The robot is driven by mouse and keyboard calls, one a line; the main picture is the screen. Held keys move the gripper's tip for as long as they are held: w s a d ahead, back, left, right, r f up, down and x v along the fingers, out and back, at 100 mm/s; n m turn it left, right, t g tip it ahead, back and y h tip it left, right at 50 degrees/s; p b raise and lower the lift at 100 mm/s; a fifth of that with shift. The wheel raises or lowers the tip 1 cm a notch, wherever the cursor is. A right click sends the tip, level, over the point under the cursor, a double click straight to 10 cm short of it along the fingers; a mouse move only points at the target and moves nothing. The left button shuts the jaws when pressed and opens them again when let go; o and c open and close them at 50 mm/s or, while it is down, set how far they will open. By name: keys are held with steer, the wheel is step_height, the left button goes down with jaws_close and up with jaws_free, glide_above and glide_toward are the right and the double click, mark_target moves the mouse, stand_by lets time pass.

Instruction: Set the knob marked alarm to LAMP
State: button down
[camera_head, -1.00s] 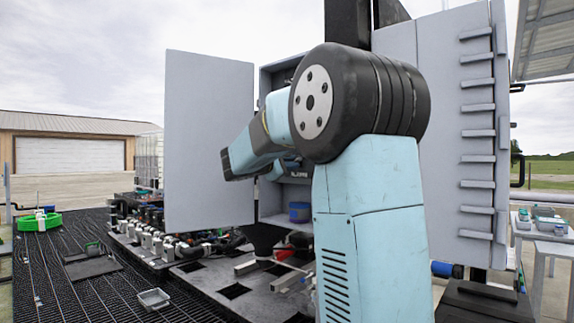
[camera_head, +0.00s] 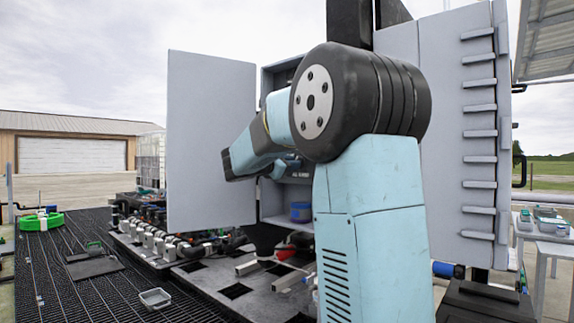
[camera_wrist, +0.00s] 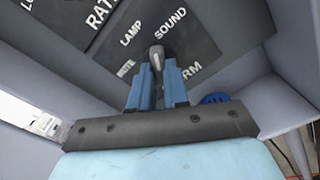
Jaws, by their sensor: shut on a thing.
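The alarm knob (camera_wrist: 156,53) is dark grey with a pale line on it, in the upper middle of the wrist view. It stands on a dark label plate (camera_wrist: 192,40) with the words LAMP, SOUND and a partly hidden one at the left. The knob's name is mostly covered; only its end, "RM", shows. The pale line seems to point up between LAMP and SOUND, but I cannot tell its exact setting. My gripper (camera_wrist: 157,84) has its blue fingers shut on the knob. In the head view my arm hides the knob.
The grey cabinet stands open, with a door (camera_head: 210,140) at the left and a slatted door (camera_head: 460,130) at the right. Cabinet walls are close around my gripper. A blue container (camera_head: 300,212) stands low inside. Another dark plate (camera_wrist: 70,15) lies at upper left.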

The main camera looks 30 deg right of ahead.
steer(key=shift+s+d+f+n, duration=0.1)
steer(key=shift+d+n, duration=0.05)
steer(key=shift+n, duration=0.9)
steer(key=shift+d+f+n, duration=0.1)
steer(key=shift+n, duration=1)
steer(key=shift+s+d+f+n, duration=0.1)
steer(key=shift+d+n, duration=0.05)
steer(key=shift+n, duration=0.9)
steer(key=c, duration=1.4)
jaws_free()
steer(key=shift+r, duration=0.1)
steer(key=o, duration=0.3)
steer(key=shift+a+r, duration=0.1)
